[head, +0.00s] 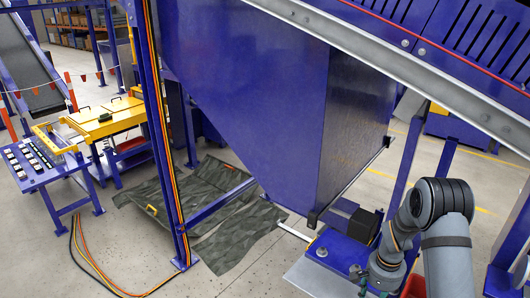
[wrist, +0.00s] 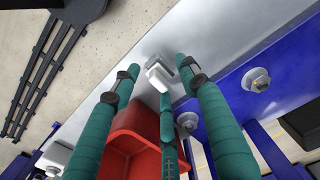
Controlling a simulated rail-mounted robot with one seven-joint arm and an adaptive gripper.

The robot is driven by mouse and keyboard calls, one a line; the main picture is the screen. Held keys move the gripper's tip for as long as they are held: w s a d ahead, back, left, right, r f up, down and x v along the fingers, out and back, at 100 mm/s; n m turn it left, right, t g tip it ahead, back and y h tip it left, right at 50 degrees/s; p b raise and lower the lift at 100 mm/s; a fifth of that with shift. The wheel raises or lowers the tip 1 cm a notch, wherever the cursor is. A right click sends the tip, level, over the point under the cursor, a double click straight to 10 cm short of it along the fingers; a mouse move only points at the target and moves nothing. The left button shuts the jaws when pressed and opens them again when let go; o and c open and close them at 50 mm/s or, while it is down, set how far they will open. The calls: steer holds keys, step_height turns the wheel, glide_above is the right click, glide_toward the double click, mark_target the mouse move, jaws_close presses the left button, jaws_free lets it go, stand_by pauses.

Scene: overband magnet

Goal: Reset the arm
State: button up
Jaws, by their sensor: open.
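My gripper (wrist: 160,74) has teal fingers with black bands and is spread open in the wrist view. Nothing is visibly held between the fingers. A small white block and a grey bracket (wrist: 187,66) on a pale metal plate show beyond the fingertips; I cannot tell whether any finger touches them. In the head view my arm comes in at the lower right, bent downward. My gripper also shows there (head: 378,278), low at the bottom edge, beside the blue machine base (head: 338,252), its fingers partly cut off by the frame.
A red bin (wrist: 128,150) lies behind the fingers, and a blue bolted panel (wrist: 262,85) is close on the right. A large blue hopper (head: 270,90) and a post (head: 163,130) stand left of my arm. Cables (head: 88,262) and dark sheets (head: 190,195) lie on the floor.

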stand_by(1.8)
step_height(320, 180, up, 11)
steer(key=b, duration=0.3)
step_height(320, 180, down, 11)
steer(key=p, duration=0.3)
steer(key=shift+r, duration=0.5)
